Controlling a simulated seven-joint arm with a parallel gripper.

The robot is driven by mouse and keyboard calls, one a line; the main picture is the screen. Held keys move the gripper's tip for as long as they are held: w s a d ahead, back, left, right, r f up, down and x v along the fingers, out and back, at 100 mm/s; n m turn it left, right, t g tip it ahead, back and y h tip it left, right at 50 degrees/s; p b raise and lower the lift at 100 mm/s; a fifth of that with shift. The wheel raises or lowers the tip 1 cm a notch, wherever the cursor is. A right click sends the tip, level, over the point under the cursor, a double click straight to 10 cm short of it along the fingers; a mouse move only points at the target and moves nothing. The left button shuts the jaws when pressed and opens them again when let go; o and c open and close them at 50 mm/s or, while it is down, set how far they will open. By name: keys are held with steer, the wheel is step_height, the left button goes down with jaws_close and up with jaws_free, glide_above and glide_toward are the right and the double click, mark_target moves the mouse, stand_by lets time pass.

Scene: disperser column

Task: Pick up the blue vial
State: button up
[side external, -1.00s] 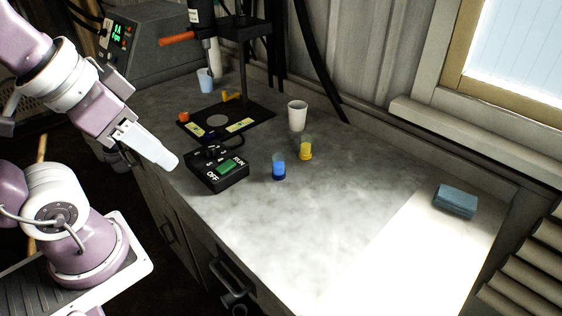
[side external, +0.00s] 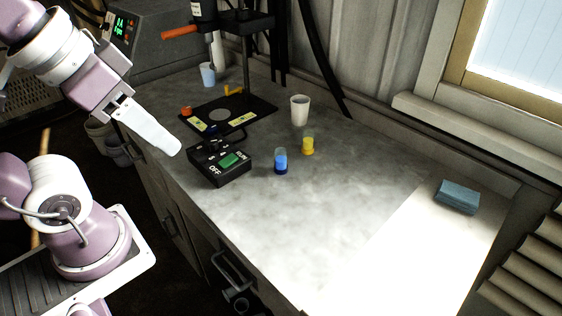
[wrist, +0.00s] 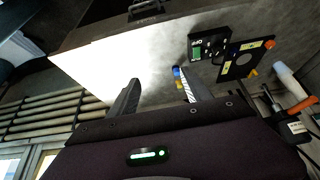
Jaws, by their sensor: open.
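The blue vial (side external: 281,161) stands upright on the grey counter, right of the black control box, with a dark blue base and a paler top. It also shows in the wrist view (wrist: 177,72), small and just beyond the tip of the right-hand finger. My gripper (side external: 176,150) is at the left, over the counter's near edge and the control box's left side, apart from the vial. In the wrist view my gripper (wrist: 162,88) has its two fingers spread wide with nothing between them but counter.
A yellow vial (side external: 308,145) stands just behind and right of the blue one, with a white cup (side external: 300,110) behind it. The control box (side external: 219,161) lies between my gripper and the blue vial. The disperser stand base (side external: 262,108) is behind. A blue sponge (side external: 457,196) lies far right; the counter between is clear.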

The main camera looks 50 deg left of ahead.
step_height(320, 180, up, 3)
steer(key=m+t+y, duration=0.4)
steer(key=m+y, duration=0.6)
steer(key=m, duration=1.7)
glide_above(278, 161)
steer(key=s+d, duration=0.2)
step_height(278, 161, down, 4)
steer(key=shift+h, duration=0.3)
steer(key=f, duration=2.3)
steer(key=shift+w+a, duration=0.2)
steer(key=shift+w, duration=0.05)
steer(key=x, duration=0.6)
steer(key=shift+w+d+f, duration=0.1)
steer(key=shift+w+f, duration=0.15)
steer(key=shift+w+a+f, duration=0.15)
steer(key=shift+w+a, duration=0.1)
steer(key=shift+w, duration=0.05)
jaws_close()
